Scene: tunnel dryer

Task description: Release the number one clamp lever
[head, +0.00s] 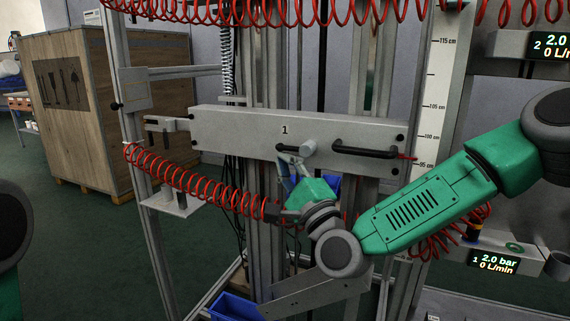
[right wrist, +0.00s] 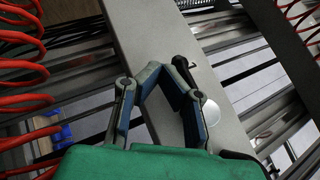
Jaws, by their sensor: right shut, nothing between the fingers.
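The grey crossbeam (head: 240,132) marked "1" spans the frame's uprights. A round silver clamp hub (head: 309,148) sits on its lower front, and a short dark lever (head: 289,148) reaches left from it. In the right wrist view, the dark lever (right wrist: 184,66) and the silver hub (right wrist: 210,111) show beside my fingers on the beam (right wrist: 150,38). My right gripper (head: 287,163) is just below the lever, its fingertips drawn together and empty. Its tips (right wrist: 166,69) lie close to the lever; I cannot tell whether they touch. My left gripper is out of view.
A black bar handle (head: 368,152) is on the beam's right part. Red coiled hoses (head: 195,187) hang in front of the frame and along the top. A height scale (head: 437,90) stands at right. A wooden crate (head: 95,100) stands behind at left. Blue bins (head: 235,307) are below.

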